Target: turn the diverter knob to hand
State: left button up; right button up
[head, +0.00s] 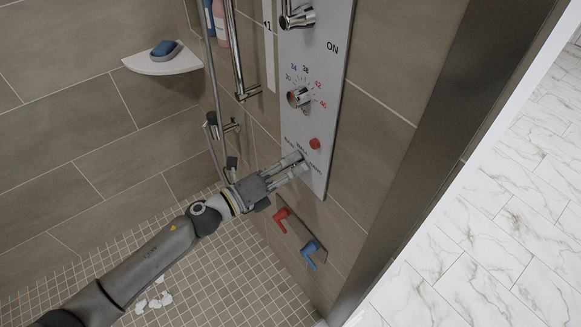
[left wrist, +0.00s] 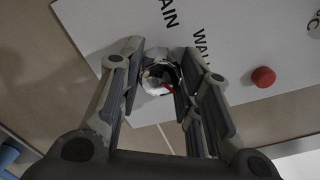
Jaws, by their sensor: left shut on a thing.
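The diverter knob (left wrist: 158,78) is a small shiny chrome knob with a red mark, low on the white control panel (head: 325,125). In the left wrist view it sits between the two fingers of my left gripper (left wrist: 158,85), which is shut on it. Lettering ending in "AIN" and part of "WALL" show beside it; the hand label cannot be read there. In the head view my left gripper (head: 297,164) reaches the panel's lower end and its fingers hide most of the knob. The red mark's exact heading is hard to tell. My right gripper is not in view.
A red button (head: 315,143) sits just above the knob, and a chrome temperature dial (head: 299,97) higher up. Red (head: 281,219) and blue (head: 313,254) levers are below the panel. A hand-shower rail (head: 236,60) runs left of it. A corner shelf (head: 163,61) holds a blue soap.

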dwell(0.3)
pick_arm(q)
jog(key=o, duration=1.1)
jog(key=shift+c, duration=0.2)
jog(key=shift+s+a, duration=0.1)
jog(key=v, duration=1.1)
jog(key=shift+s+a, duration=0.2)
jog(key=shift+a, duration=0.15)
